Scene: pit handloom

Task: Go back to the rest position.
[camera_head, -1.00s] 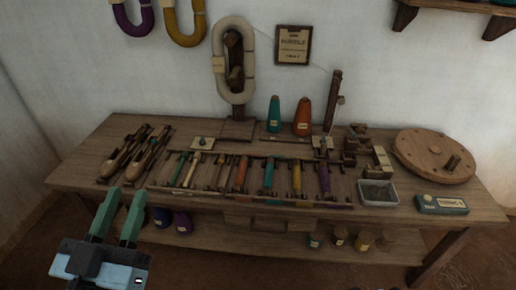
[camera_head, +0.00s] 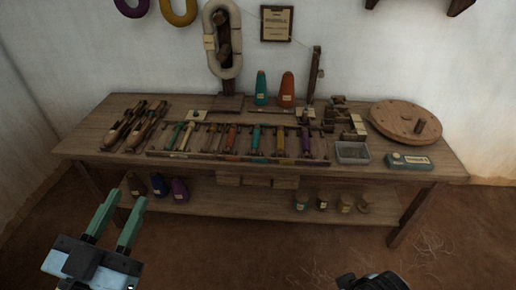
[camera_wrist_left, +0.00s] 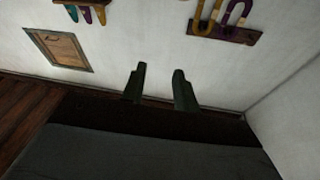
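My left gripper (camera_head: 117,222) is at the lower left of the head view, in front of the wooden table (camera_head: 330,179) and apart from it. Its two green fingers are spread with nothing between them. In the left wrist view the same gripper (camera_wrist_left: 159,88) shows two dark fingers with a clear gap and bare wall behind. A dark part at the bottom right of the head view (camera_head: 372,282) looks like part of my right arm or gripper; its fingers cannot be made out.
The table holds shuttles (camera_head: 133,126), a rack of coloured bobbins (camera_head: 240,158), two cones (camera_head: 287,90), a metal tray (camera_head: 352,153), a round wooden disc (camera_head: 406,122) and a teal box (camera_head: 409,161). Jars (camera_head: 322,202) stand on the lower shelf.

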